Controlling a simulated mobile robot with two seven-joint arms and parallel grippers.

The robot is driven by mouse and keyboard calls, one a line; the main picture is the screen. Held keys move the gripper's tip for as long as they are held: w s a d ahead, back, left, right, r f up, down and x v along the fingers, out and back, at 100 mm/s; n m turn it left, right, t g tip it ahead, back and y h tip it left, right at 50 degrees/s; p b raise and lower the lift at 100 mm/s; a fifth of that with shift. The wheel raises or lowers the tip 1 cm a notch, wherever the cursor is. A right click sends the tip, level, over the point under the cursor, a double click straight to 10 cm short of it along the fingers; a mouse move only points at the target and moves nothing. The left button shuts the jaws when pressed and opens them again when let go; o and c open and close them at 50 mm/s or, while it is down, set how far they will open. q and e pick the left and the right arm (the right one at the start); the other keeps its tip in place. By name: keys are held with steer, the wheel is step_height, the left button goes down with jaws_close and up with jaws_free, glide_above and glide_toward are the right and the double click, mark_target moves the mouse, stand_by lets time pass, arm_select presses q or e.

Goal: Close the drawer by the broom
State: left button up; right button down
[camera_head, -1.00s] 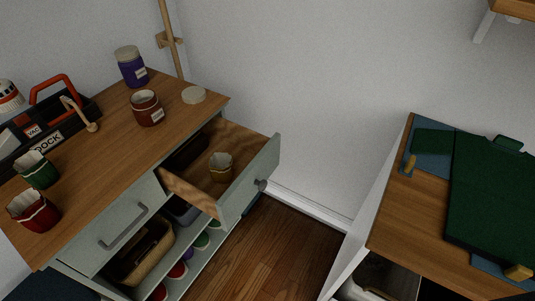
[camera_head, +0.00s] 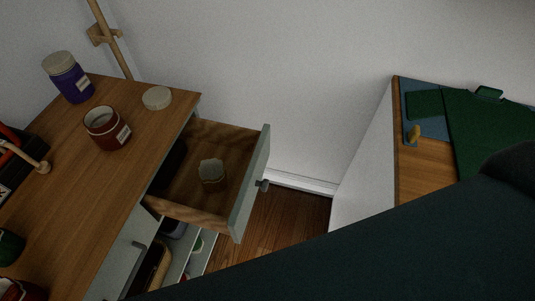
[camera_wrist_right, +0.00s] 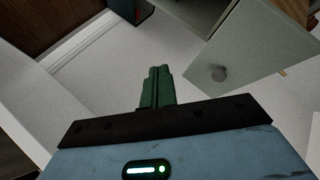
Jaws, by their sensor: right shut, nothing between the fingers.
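The drawer (camera_head: 205,215) stands pulled out from the wooden-topped dresser (camera_head: 110,165) in the head view, with a small cup (camera_head: 211,173) inside. Its grey-green front (camera_head: 249,187) carries a dark round knob (camera_head: 263,184). The broom's wooden handle (camera_head: 108,38) leans in a wall holder behind the dresser. In the wrist view my right gripper (camera_wrist_right: 160,72) has its green fingers together and empty. The drawer front (camera_wrist_right: 245,65) with its knob (camera_wrist_right: 218,73) is to the right of the fingertips, seemingly apart from them. My left gripper is not in view.
A purple jar (camera_head: 68,77), a red-brown jar (camera_head: 107,128) and a round lid (camera_head: 157,98) stand on the dresser top. A desk (camera_head: 425,180) with a green case (camera_head: 480,115) stands to the right. Wood floor shows between. My right arm covers the lower right.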

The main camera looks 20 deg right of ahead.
steer(key=w+d+r+m+t, duration=0.4)
steer(key=w+r+m+t, duration=0.1)
steer(key=w+r+m, duration=0.5)
steer(key=p, duration=0.1)
glide_toward(267, 149)
steer(key=w+d, duration=0.2)
steer(key=w, duration=0.1)
steer(key=w+a, duration=0.2)
steer(key=shift+w+a+f+h+p, duration=0.15)
steer(key=shift+a+h+p, duration=0.15)
steer(key=shift+h+p, duration=0.1)
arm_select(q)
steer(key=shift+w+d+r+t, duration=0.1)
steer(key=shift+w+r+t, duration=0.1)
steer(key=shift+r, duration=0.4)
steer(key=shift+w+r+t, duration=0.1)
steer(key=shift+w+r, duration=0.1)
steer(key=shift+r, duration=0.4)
arm_select(e)
steer(key=shift+w+a, duration=0.25)
steer(key=shift+a, duration=0.2)
steer(key=shift+f, duration=0.1)
